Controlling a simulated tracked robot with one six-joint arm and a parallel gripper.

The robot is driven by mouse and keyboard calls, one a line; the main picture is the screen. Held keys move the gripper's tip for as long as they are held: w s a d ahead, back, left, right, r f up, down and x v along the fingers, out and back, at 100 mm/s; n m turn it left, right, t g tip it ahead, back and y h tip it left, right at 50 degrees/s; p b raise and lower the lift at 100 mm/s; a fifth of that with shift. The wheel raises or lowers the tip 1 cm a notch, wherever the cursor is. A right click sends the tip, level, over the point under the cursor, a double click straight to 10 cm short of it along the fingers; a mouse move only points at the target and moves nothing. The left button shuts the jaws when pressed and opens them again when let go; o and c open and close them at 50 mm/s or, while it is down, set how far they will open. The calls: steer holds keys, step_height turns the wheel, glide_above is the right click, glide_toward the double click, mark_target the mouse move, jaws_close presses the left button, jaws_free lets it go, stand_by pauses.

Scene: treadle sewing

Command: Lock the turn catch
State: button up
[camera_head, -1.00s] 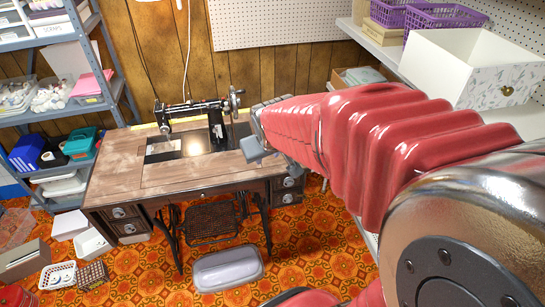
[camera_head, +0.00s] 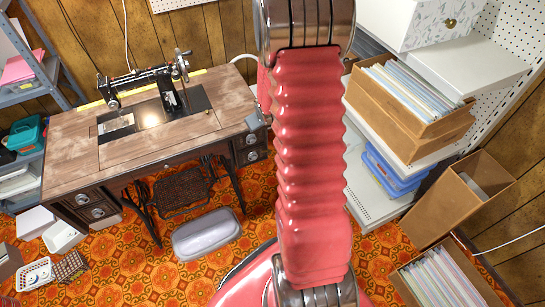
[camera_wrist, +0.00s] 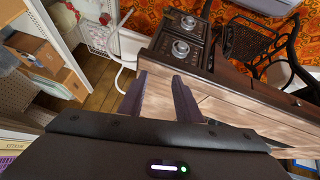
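The treadle sewing table (camera_head: 75,133) stands at left in the head view, with a black sewing machine (camera_head: 140,80) on top. I cannot make out a turn catch in either view. My gripper (camera_wrist: 158,95) shows in the wrist view with its two dark fingers apart. Nothing is visibly held between them. The table's wooden edge (camera_wrist: 210,92) lies behind and beside the fingers; I cannot tell whether they touch it. In the head view my arm hides most of the gripper, near the table's right end. Drawer fronts with round pulls (camera_wrist: 180,48) show beyond the fingers.
A grey domed case (camera_head: 207,234) lies on the orange floor before the table. At right, a shelf holds a file box (camera_head: 400,110) and a blue container (camera_head: 395,170). A brown box (camera_head: 455,200) stands nearby. A white curved tube (camera_wrist: 125,50) runs by the table end.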

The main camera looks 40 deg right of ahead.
steer(key=s+d+f+t, duration=0.15)
steer(key=d+f, duration=0.25)
steer(key=f, duration=0.6)
steer(key=s+d+f+t, duration=0.1)
steer(key=d+f+t, duration=0.2)
steer(key=f, duration=0.8)
steer(key=s+a+f+m+t+h, duration=0.1)
steer(key=s+a+f+t, duration=0.4)
steer(key=s, duration=0.5)
steer(key=shift+f+m+t+h, duration=0.3)
steer(key=shift+f+m+t, duration=0.35)
steer(key=shift+f, duration=0.15)
steer(key=shift+w, duration=0.15)
steer(key=x, duration=1.3)
steer(key=shift+w+d, duration=0.15)
steer(key=shift+w, duration=0.05)
steer(key=shift+c, duration=0.2)
jaws_close()
